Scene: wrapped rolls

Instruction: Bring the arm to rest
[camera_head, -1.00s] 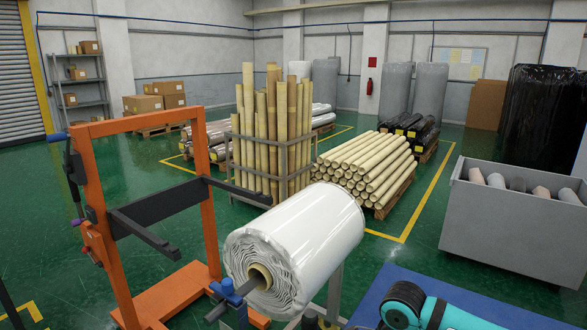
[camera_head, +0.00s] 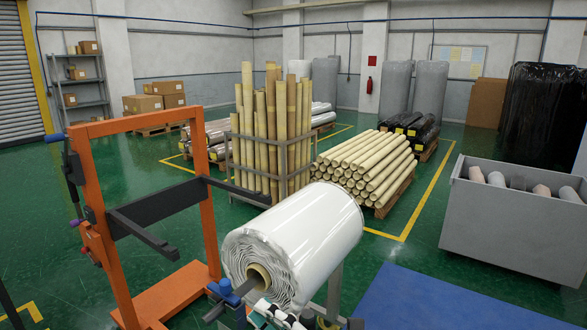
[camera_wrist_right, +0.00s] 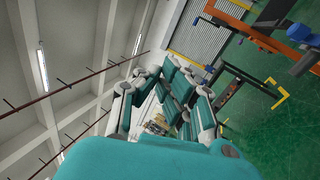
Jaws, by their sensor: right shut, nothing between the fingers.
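My right gripper (camera_head: 276,314) shows only in part at the bottom edge of the head view, in front of the lower end of the wrapped white roll (camera_head: 300,235). In the right wrist view its white and teal fingers (camera_wrist_right: 172,75) are shut with nothing between them. I cannot tell from the head view how close the fingers are to the roll. The roll sits on a bar through its core, beside a blue clamp (camera_head: 228,292). My left gripper is in neither view.
An orange lifting frame (camera_head: 95,200) with black arms stands left of the roll. A blue mat (camera_head: 440,305) lies bare at the lower right. A grey bin (camera_head: 500,225) holds several short rolls. Behind are a rack of upright tubes (camera_head: 270,125) and a stack of tubes (camera_head: 365,165).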

